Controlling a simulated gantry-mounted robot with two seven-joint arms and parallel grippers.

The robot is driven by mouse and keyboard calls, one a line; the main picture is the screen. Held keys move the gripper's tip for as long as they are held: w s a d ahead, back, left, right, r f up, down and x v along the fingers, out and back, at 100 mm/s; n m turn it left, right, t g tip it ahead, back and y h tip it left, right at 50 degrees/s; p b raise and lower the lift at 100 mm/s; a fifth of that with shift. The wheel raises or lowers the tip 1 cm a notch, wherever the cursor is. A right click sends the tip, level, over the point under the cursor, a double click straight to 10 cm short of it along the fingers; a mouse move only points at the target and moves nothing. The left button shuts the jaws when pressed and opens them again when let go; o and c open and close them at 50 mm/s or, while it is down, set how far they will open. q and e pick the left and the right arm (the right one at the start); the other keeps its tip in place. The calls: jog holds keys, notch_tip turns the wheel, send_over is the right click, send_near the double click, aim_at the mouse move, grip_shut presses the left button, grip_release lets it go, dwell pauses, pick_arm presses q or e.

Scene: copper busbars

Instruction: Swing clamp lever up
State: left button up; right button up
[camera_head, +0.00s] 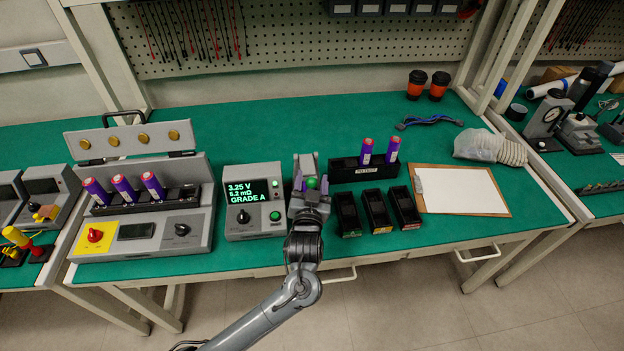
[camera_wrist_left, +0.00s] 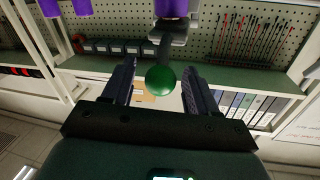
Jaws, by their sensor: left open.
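The clamp fixture (camera_head: 306,172) stands in the middle of the green bench, beside the tester, and is partly hidden by my arm. Its lever ends in a green ball knob (camera_head: 312,183). The knob also shows close up in the left wrist view (camera_wrist_left: 161,78), on a dark lever rod that reaches back toward a purple cell (camera_wrist_left: 171,8) in the clamp. My left gripper (camera_head: 308,188) is at the fixture's front. Its two fingers are open, one on each side of the knob, with gaps visible between them and the knob. My right gripper does not show.
The tester (camera_head: 254,203) reads GRADE A and stands close on the left. A black rack (camera_head: 363,172) with two purple cells and several open bins (camera_head: 376,210) are close on the right. A clipboard (camera_head: 460,190) lies farther right. A charger with three cells (camera_head: 145,230) stands at left.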

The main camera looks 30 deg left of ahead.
pick_arm(q)
jog(key=shift+x, duration=0.9)
grip_shut()
